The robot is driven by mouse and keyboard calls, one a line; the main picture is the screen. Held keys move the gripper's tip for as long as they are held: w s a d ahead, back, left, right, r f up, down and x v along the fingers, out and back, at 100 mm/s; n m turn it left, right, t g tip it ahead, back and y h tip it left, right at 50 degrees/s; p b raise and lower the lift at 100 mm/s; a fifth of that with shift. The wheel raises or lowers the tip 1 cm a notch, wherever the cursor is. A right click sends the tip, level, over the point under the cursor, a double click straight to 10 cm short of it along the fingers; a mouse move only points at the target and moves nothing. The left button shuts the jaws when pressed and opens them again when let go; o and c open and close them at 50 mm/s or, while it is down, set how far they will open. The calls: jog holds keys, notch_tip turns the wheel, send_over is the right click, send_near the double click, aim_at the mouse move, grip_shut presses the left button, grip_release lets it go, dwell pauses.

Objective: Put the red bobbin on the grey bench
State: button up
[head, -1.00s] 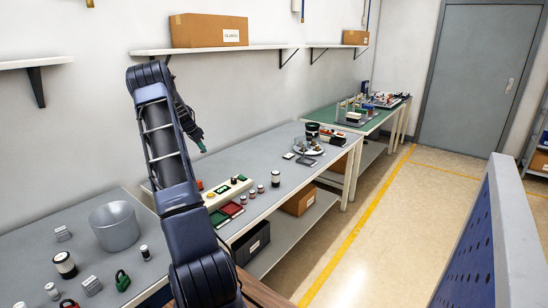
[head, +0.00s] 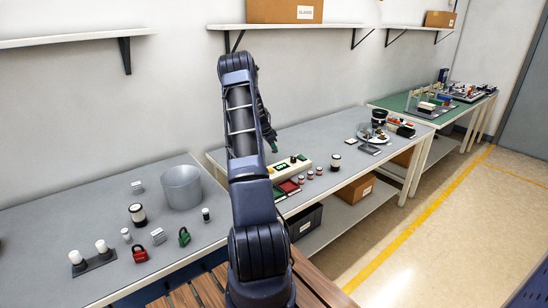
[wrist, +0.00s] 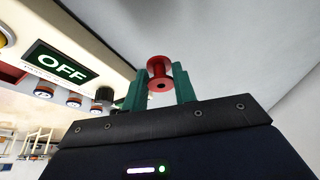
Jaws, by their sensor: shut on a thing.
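In the wrist view, a red bobbin (wrist: 159,68) with two flanges is held between the two green fingers of my gripper (wrist: 158,88). My gripper is shut on it, and its fingers reach in from both sides. In the head view my gripper (head: 272,146) is raised near the back of the middle grey-topped bench (head: 310,140), and the bobbin cannot be made out there. A second grey-topped bench (head: 70,225) stands at the left. The frames do not tell which of the two is meant.
The left bench carries a grey bucket (head: 181,187), red (head: 139,253) and green padlocks (head: 184,236) and small parts; its front left is bare. The middle bench has a button box (head: 291,167) and jars. A green bench (head: 455,110) stands beyond. Wall shelves (head: 75,37) hang above.

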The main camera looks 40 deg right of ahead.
aim_at(276, 161)
jog(key=shift+f, duration=2.8)
jog(key=shift+f, duration=0.1)
jog(key=o, duration=0.9)
jog(key=shift+o, duration=0.2)
